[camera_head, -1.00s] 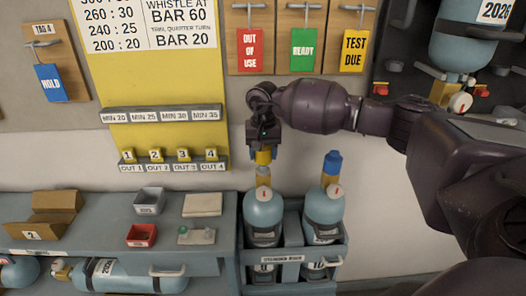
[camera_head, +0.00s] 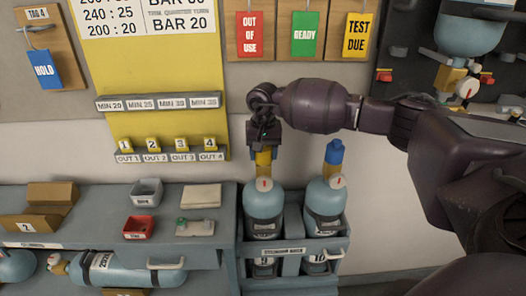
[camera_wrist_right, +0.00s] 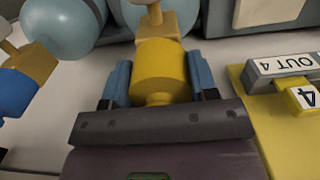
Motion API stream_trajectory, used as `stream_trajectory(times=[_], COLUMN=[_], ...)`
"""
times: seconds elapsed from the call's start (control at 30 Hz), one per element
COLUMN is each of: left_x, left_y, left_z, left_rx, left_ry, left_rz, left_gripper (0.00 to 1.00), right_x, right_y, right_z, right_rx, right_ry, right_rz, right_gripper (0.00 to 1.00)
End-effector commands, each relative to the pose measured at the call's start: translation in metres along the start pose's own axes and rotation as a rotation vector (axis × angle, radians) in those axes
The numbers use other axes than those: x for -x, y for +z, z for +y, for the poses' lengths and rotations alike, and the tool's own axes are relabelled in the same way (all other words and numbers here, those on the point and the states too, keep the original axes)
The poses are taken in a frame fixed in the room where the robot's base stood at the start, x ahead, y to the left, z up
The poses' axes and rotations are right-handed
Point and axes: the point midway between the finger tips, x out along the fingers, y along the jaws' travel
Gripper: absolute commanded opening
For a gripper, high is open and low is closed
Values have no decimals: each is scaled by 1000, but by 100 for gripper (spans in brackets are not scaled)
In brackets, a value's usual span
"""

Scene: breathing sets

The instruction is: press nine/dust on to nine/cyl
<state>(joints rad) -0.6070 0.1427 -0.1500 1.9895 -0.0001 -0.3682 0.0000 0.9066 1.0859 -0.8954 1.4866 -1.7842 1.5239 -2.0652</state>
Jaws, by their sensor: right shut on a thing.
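My right gripper (camera_head: 263,152) is shut on the yellow dust cap (camera_head: 263,161), directly above cylinder nine (camera_head: 263,207). In the right wrist view the cap (camera_wrist_right: 160,72) sits between the blue fingers of the gripper (camera_wrist_right: 160,80), in line with the tan valve (camera_wrist_right: 155,24). The cap meets the valve top; how far it is pushed on I cannot tell. Cylinder nine is teal with a dark label and stands upright in the left bay of the rack (camera_head: 287,250). My left gripper is not in view.
Cylinder ten (camera_head: 325,205), with a blue cap (camera_head: 334,152), stands close on the right in the same rack. A rail of yellow numbered tags (camera_head: 172,157) is on the wall to the left. A grey bench (camera_head: 100,232) with small trays is left of the rack.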

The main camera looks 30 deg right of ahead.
Motion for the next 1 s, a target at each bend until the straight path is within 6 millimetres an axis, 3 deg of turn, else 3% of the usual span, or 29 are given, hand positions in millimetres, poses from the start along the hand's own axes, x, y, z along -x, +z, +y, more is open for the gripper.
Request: stream_trajectory(times=[0.8, 0.83, 1.0], left_x=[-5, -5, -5], left_y=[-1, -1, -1], left_z=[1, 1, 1], left_rx=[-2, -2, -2], left_ry=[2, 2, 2], left_rz=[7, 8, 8], left_gripper=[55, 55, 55], right_x=[-5, -5, -5], right_y=[0, 0, 0], right_z=[0, 0, 0], right_rx=[0, 0, 0], right_ry=[0, 0, 0], right_rz=[0, 0, 0], right_gripper=[31, 58, 83])
